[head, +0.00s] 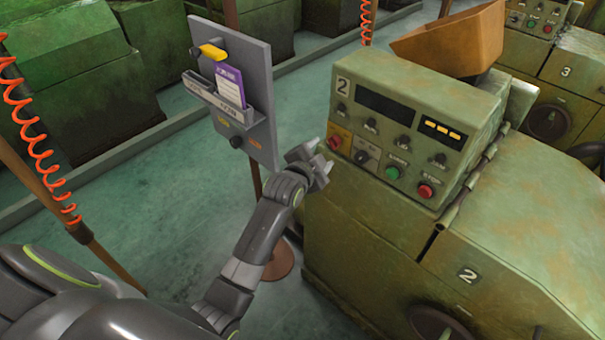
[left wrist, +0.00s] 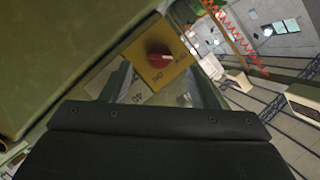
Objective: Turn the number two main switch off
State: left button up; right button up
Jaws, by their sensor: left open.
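The number two machine (head: 466,276) stands at the right, with a control panel (head: 385,180) on top marked 2. Its main switch is a red rotary knob (head: 335,142) on a yellow plate at the panel's left end. In the left wrist view the red knob (left wrist: 159,57) shows beyond the fingers on its yellow plate (left wrist: 165,77). My left gripper (head: 320,161) is open, just in front of and below the knob, and appears empty. The knob looks apart from the fingers. The plate's lettering is too small to read surely. My right gripper is not in view.
A grey board (head: 256,65) with a card holder stands on a post left of my gripper. Black, green (head: 392,172) and red (head: 425,191) controls sit close beside the switch. Machine three (head: 565,72) is behind. Orange coiled hoses (head: 38,150) hang at the left.

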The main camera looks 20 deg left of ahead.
pick_arm(q)
jog(key=b+v, duration=0.2)
jog(key=v, duration=0.8)
jog(key=shift+s, duration=0.15)
jog(key=s+a+f+n+g+b, duration=0.15)
jog(key=s+f, duration=0.25)
jog(key=f, duration=0.9)
jog(key=s+a+f+n+g+y+b, duration=0.1)
jog(key=s+f+n+g, duration=0.15)
jog(key=f, duration=1.05)
jog(key=s+a+f+n+g+b, duration=0.1)
jog(key=s+a+f+g, duration=0.2)
jog(key=f, duration=1)
jog(key=s+a+f+n+g+b, duration=0.1)
jog(key=s+f+n+g, duration=0.1)
jog(key=s+f, duration=0.5)
jog(key=s+a+f+n+g+b, duration=0.1)
jog(key=s+f, duration=0.6)
jog(key=s, duration=1)
jog(key=s+a+f+n+g+y+b, duration=0.1)
jog(key=s+a+f+n+g, duration=0.1)
jog(key=s+f, duration=0.6)
jog(key=s+g, duration=0.1)
jog(key=s, duration=0.3)
jog(key=shift+n+g, duration=0.3)
